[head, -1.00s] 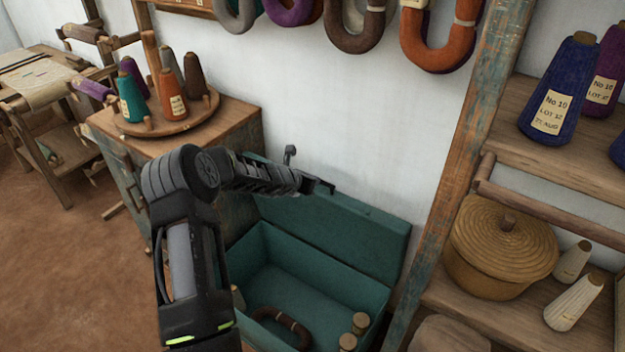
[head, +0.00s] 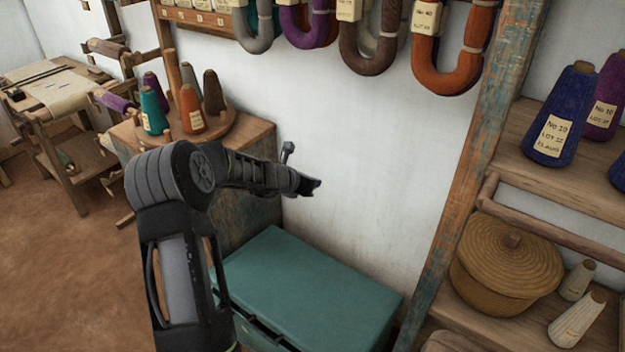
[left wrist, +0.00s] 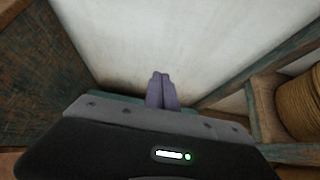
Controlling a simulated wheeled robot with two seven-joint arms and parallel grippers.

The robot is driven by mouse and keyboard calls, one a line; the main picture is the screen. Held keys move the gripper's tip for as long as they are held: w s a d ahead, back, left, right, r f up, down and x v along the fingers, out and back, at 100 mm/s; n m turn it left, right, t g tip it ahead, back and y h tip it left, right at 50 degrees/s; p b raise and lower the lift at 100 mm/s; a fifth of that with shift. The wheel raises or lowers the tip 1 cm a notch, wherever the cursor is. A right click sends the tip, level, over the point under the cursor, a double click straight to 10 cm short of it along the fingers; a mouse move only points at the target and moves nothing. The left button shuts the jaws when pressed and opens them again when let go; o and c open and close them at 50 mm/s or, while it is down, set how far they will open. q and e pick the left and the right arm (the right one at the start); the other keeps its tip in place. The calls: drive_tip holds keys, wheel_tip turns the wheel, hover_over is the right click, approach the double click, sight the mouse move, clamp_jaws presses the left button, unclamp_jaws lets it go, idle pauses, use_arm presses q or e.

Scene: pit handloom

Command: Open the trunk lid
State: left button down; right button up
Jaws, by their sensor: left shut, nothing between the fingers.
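The teal trunk (head: 310,290) stands on the floor against the white wall, and its lid (head: 320,285) is down over the box. The inside of the trunk is hidden. My left gripper (head: 318,186) is above the back of the trunk, near the wall, apart from the lid, and its fingers are shut and empty. In the left wrist view the closed fingertips (left wrist: 161,78) point toward the wall, with a strip of teal at the left behind the gripper body. My right gripper is not in view.
A wooden cabinet (head: 255,150) with a round tray of yarn cones stands left of the trunk. A shelf post (head: 470,165) and shelves with a lidded basket (head: 508,265) are at the right. Yarn hanks (head: 452,50) hang on the wall above.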

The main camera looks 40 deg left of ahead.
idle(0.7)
use_arm(q)
drive_tip(key=s+d+f+m+g, duration=0.3)
drive_tip(key=s+d+f+m, duration=0.35)
drive_tip(key=f+m, duration=0.25)
drive_tip(key=s+d+f+m+g, duration=0.2)
drive_tip(key=s+d+f+m, duration=0.5)
drive_tip(key=f, duration=0.3)
drive_tip(key=s+d+f+m+g+h, duration=0.2)
drive_tip(key=s+d+f+m, duration=0.2)
drive_tip(key=s+d+m, duration=0.5)
drive_tip(key=s+d+f+m+g+h, duration=0.2)
drive_tip(key=s+d+m, duration=0.7)
drive_tip(key=s+d, duration=0.5)
drive_tip(key=d+f+g, duration=0.1)
drive_tip(key=d, duration=0.4)
drive_tip(key=shift+s+d+f+b, duration=0.15)
drive_tip(key=shift+s+f+b, duration=0.25)
